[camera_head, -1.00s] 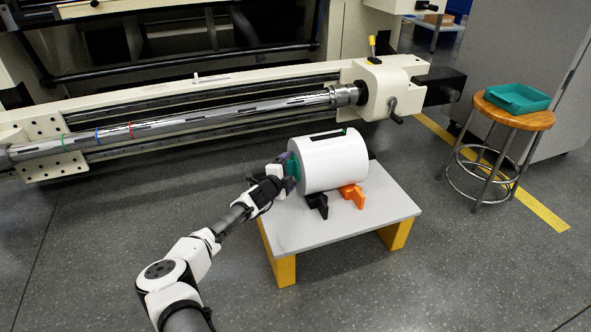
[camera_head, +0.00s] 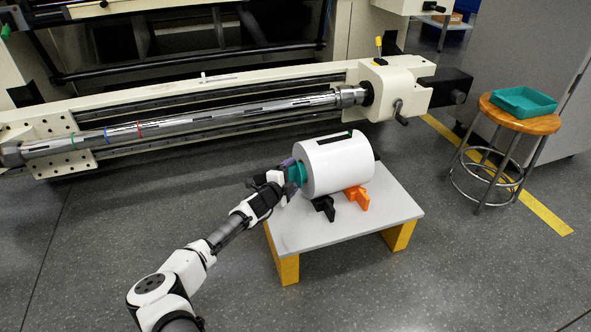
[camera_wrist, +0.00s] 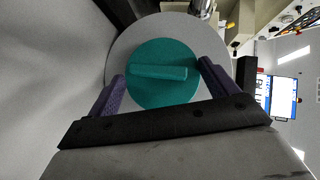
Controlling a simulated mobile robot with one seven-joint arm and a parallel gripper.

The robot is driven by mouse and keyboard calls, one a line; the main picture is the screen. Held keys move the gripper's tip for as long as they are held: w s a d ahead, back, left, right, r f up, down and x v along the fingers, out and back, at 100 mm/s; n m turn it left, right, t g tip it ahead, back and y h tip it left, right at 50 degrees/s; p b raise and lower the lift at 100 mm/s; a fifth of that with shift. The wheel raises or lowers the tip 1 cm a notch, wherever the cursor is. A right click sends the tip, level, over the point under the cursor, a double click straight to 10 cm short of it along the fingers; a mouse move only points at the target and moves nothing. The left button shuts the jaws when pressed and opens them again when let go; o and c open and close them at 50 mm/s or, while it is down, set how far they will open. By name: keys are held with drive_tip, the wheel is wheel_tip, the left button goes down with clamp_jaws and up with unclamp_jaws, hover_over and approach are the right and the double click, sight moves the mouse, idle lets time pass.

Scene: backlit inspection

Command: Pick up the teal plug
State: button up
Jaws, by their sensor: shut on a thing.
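The teal plug (camera_head: 295,174) is at the left end face of a white roll (camera_head: 338,165). In the wrist view the plug (camera_wrist: 165,88) is a round teal disc with a raised bar across it, in front of the roll's round end (camera_wrist: 125,52). My gripper (camera_head: 291,174) is at the plug, its purple fingers on either side of it. In the wrist view my gripper (camera_wrist: 160,82) is shut on the plug. The plug now stands out from the roll's end in the head view; whether it is wholly clear of the roll I cannot tell.
The roll rests on a black support (camera_head: 324,208) and an orange support (camera_head: 357,198) on a low grey table (camera_head: 300,235). A teal tray (camera_head: 523,102) sits on a wooden stool (camera_head: 540,124) at right. A long machine with a steel shaft (camera_head: 220,118) runs behind.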

drive_tip(key=f+p+v, duration=0.3)
drive_tip(key=p+v, duration=0.1)
drive_tip(key=v, duration=1)
drive_tip(key=shift+s+a, duration=0.25)
drive_tip(key=shift+s, duration=0.05)
drive_tip(key=o, duration=0.6)
drive_tip(key=shift+c, duration=0.2)
drive_tip(key=c, duration=0.4)
drive_tip(key=shift+o, duration=0.2)
drive_tip(key=shift+a, duration=0.1)
drive_tip(key=shift+s+a+r+p, duration=0.15)
drive_tip(key=shift+s+a, duration=0.3)
drive_tip(key=shift+a, duration=0.6)
drive_tip(key=shift+s+a+f+p, duration=0.15)
drive_tip(key=shift+s+a, duration=0.25)
drive_tip(key=shift+a, duration=0.65)
drive_tip(key=shift+a+r, duration=0.1)
drive_tip(key=shift+a, duration=0.05)
